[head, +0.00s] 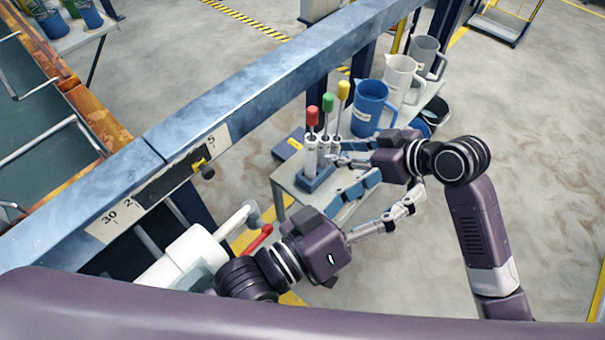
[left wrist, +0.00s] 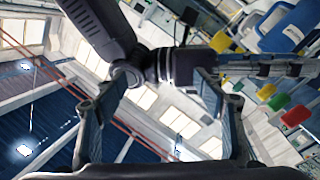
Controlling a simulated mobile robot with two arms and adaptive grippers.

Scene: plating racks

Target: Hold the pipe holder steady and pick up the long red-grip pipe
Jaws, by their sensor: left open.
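The long red-grip pipe (head: 312,117) stands upright in the pipe holder (head: 317,182), which has a blue base and white tubes. Its red grip (left wrist: 295,115) also shows in the left wrist view. A green-grip pipe (head: 328,103) and a yellow-grip pipe (head: 344,90) stand beside it. My right gripper (head: 337,154) has its fingertips beside the holder's tubes; whether they touch is unclear. My left gripper (head: 398,184) is open and empty, in front of the holder and below the right gripper. Its spread fingers (left wrist: 155,82) frame the left wrist view.
A blue jug (head: 371,108), a white jug (head: 402,78) and a grey jug (head: 429,57) stand behind the pipes on the small table (head: 286,180). A blue beam (head: 230,105) with a ruler runs along the left. My right arm crosses close to my left gripper.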

